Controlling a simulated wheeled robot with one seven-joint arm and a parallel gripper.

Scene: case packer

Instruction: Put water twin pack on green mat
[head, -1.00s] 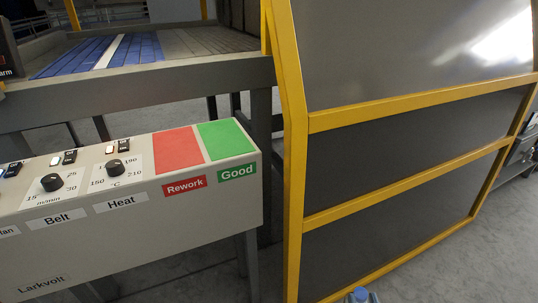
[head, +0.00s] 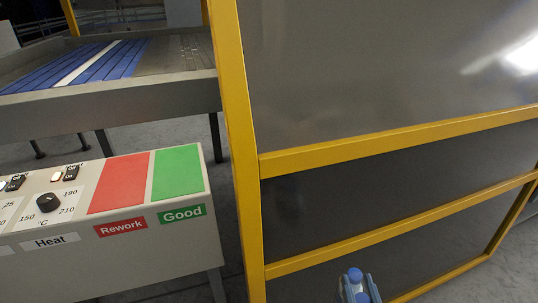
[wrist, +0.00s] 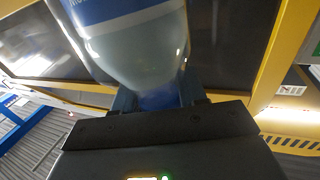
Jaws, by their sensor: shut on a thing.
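The water twin pack shows at the bottom edge of the head view as blue caps (head: 355,274) over clear plastic. In the wrist view a clear bottle (wrist: 145,50) with a blue label fills the upper middle, large and close. My gripper (wrist: 155,98) is shut on the pack, with blue fingers on either side of it. The pack is held up in front of the yellow-framed panel. The green mat (head: 178,171), a flat bare square marked "Good", lies on the console's right end, left of the pack.
The red mat (head: 119,182), marked "Rework", lies just left of the green one. The grey console (head: 110,262) has a knob and switches at left. A tall dark panel in a yellow frame (head: 242,170) stands right of the console. A blue-and-grey conveyor (head: 120,62) is behind it.

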